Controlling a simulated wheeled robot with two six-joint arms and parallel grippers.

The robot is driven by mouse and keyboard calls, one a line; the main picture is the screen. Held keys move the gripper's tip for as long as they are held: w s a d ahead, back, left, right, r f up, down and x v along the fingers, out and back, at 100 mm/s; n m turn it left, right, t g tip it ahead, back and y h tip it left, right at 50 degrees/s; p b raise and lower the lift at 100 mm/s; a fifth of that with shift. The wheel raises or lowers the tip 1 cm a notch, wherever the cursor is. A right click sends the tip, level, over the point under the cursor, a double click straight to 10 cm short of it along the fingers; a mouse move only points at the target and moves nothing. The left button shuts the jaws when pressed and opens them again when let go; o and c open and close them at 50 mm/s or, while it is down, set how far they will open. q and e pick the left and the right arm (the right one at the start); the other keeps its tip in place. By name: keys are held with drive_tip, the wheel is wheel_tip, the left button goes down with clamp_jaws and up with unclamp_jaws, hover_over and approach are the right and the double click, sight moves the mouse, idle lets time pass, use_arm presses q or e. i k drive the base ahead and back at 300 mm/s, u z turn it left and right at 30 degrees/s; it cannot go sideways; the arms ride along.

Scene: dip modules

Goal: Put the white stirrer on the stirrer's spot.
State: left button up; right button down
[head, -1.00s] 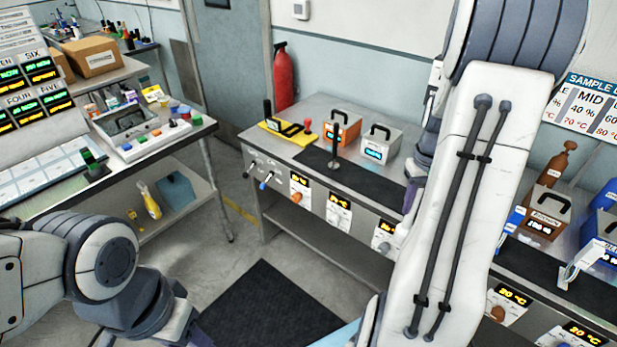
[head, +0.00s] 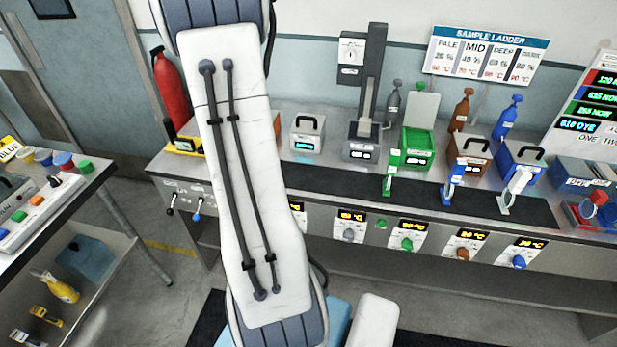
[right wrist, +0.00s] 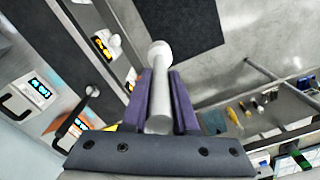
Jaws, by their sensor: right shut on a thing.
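My right gripper (right wrist: 160,78) is shut on a pale rod with a rounded white end, which looks like the white stirrer (right wrist: 159,108). The rod lies between the two purple fingers, and its rounded end sticks out past their tips. In the right wrist view it is above the floor, beside the bench front. In the head view my right arm crosses the left half, and its gripper and the rod do not show. My left gripper is not in view. I cannot tell which place is the stirrer's spot.
The long bench carries a black mat (head: 330,182), a grey box (head: 306,136), a green box (head: 417,148), a brown box (head: 470,150) and a blue box (head: 520,160). Green, blue and white upright pieces stand on the mat. A red extinguisher (head: 170,88) stands behind the bench's left end.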

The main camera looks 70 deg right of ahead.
sight(326, 180)
drive_tip(key=z, duration=0.3)
drive_tip(key=i, duration=0.7)
drive_tip(key=z, duration=1)
drive_tip(key=i, duration=0.35)
drive_tip(key=z, duration=0.3)
